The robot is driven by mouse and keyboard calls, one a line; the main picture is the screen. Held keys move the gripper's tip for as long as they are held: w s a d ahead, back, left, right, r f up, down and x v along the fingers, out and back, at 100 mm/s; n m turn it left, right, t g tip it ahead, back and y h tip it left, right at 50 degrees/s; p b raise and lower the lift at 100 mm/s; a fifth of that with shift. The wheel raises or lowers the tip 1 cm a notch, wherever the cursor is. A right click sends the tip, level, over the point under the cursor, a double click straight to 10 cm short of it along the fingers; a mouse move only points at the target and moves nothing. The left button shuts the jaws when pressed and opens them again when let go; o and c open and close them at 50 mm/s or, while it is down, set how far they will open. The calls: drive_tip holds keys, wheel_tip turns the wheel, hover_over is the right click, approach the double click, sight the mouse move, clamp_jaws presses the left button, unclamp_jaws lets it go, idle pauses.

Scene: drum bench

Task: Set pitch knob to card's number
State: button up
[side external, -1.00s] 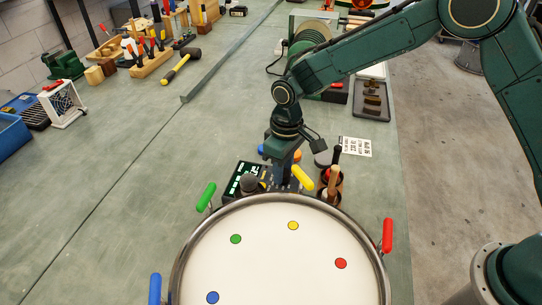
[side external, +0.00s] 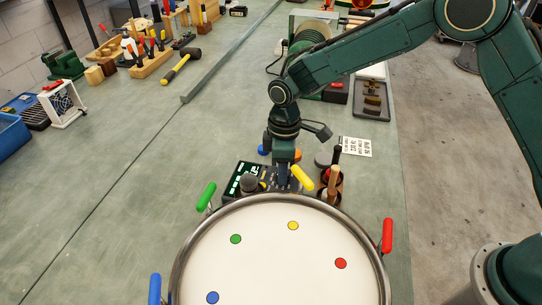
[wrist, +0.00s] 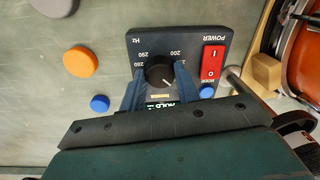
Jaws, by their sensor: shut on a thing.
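The pitch knob (wrist: 160,72) is a round black knob on a dark control box (wrist: 220,45) with a "Hz" scale. Scale numbers 280, 290 and 200 show around it; others are hidden by the fingers. A pale mark on the knob seems to point to the lower right in the wrist view; its exact reading is unclear. My gripper (wrist: 160,84) has one finger on each side of the knob and is shut on it. In the side view my gripper (side external: 284,182) reaches down onto the box, hiding the knob. A white card (side external: 357,146) lies behind; its print is too small to read surely.
A red power switch (wrist: 212,62) and a blue button (wrist: 207,91) sit beside the knob. A drum (side external: 285,270) with coloured handles stands close in front of the box. Sticks in a holder (side external: 330,185) stand to the right.

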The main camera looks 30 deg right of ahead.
drive_tip(key=shift+a, duration=0.1)
drive_tip(key=o, duration=1)
drive_tip(key=shift+c, duration=0.2)
wheel_tip(320, 180, up, 14)
drive_tip(key=shift+w+d, duration=0.25)
drive_tip(key=shift+w, duration=0.05)
drive_tip(key=shift+f, duration=0.1)
